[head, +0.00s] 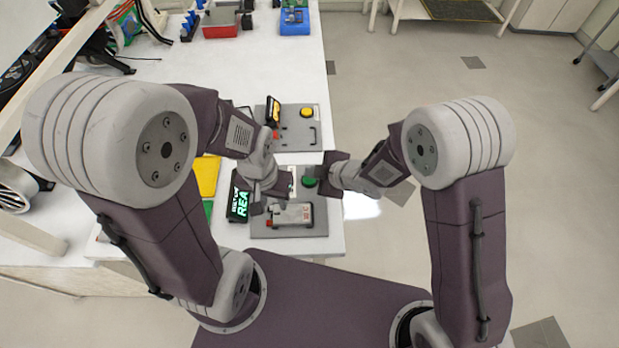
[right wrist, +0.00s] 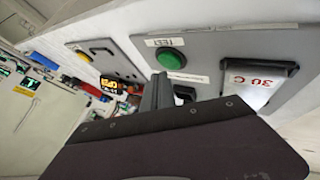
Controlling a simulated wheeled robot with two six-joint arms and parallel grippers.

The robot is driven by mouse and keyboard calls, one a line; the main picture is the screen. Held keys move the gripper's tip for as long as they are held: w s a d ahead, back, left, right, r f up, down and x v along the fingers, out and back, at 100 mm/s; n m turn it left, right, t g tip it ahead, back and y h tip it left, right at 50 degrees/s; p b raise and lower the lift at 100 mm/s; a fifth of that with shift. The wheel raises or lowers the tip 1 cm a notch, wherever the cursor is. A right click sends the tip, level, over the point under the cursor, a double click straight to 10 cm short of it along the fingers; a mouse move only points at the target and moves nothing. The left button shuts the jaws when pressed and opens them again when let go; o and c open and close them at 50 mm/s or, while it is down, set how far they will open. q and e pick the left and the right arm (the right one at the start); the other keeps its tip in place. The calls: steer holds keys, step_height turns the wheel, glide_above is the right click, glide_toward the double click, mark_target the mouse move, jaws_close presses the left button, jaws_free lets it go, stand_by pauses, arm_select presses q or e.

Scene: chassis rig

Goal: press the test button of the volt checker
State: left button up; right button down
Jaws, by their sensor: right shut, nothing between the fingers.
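The volt checker is a grey plate (head: 318,222) near the table's right edge, with a green button (head: 310,182). In the right wrist view the button (right wrist: 170,58) sits beside a TEST label (right wrist: 165,42). My left gripper (head: 266,208) appears open, beside the block's left end.
A dark screen with green letters (head: 239,204) stands left of the plate. A second grey plate with a yellow button (head: 306,112) lies farther back. Red (head: 220,30) and blue (head: 294,28) bins stand at the far end.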

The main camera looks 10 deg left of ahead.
mark_target(312, 181)
stand_by(0.6)
arm_select(q)
steer(key=shift+f+b, duration=0.4)
steer(key=shift+b, duration=0.05)
arm_select(e)
steer(key=shift+f, duration=0.45)
arm_select(q)
steer(key=shift+f+b, duration=0.4)
steer(key=shift+f, duration=0.05)
arm_select(e)
steer(key=shift+f, duration=0.45)
arm_select(q)
steer(key=shift+r, duration=0.15)
arm_select(e)
steer(key=shift+r, duration=0.15)
arm_select(q)
steer(key=shift+r+p, duration=0.65)
steer(key=shift+p, duration=0.15)
arm_select(e)
steer(key=shift+r, duration=0.75)
